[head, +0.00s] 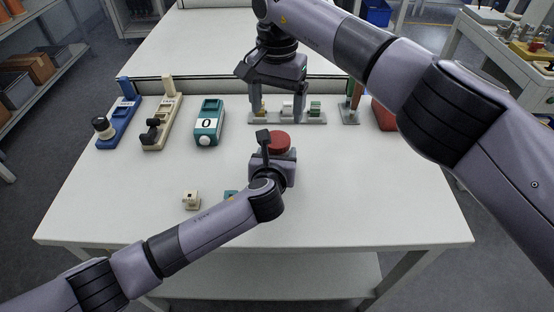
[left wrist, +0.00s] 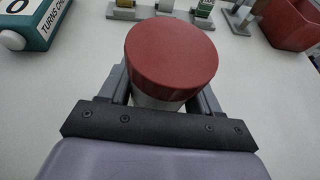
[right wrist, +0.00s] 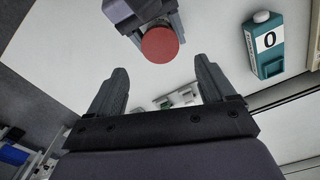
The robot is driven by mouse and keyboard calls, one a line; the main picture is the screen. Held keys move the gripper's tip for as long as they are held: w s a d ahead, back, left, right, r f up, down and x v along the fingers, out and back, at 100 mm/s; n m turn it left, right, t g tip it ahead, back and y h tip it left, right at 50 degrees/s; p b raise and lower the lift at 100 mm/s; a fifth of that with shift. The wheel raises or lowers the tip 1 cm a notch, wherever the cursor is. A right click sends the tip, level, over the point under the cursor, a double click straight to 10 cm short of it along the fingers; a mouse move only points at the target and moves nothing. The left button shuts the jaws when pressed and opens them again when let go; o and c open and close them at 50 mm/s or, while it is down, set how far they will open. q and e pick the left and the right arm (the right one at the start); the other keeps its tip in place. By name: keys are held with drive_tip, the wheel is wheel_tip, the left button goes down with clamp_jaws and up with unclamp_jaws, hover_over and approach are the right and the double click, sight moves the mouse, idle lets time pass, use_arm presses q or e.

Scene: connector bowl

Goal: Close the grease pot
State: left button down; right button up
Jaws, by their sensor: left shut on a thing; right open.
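The grease pot, with a red round lid (head: 279,142) and a pale body (left wrist: 158,102), is in my left gripper (left wrist: 165,100) above the front middle of the table. The lid (left wrist: 172,52) sits on top of the pot; I cannot tell whether it is tight. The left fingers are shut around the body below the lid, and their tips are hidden. My right gripper (head: 277,108) is open and empty, pointing down beyond the pot, in front of the connector rack. In the right wrist view the red lid (right wrist: 160,45) shows beyond its spread fingers.
A grey rack (head: 315,121) with small connectors stands behind. A red bowl (head: 382,115) is at right. A small beige block (head: 191,200) lies in front. The front right is clear.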

sight(277, 139)
drive_tip(key=shift+f, duration=4)
drive_tip(key=shift+c, duration=0.3)
drive_tip(key=c, duration=1.1)
drive_tip(key=shift+o, duration=0.2)
drive_tip(key=m, duration=0.3)
drive_tip(key=shift+m, duration=0.3)
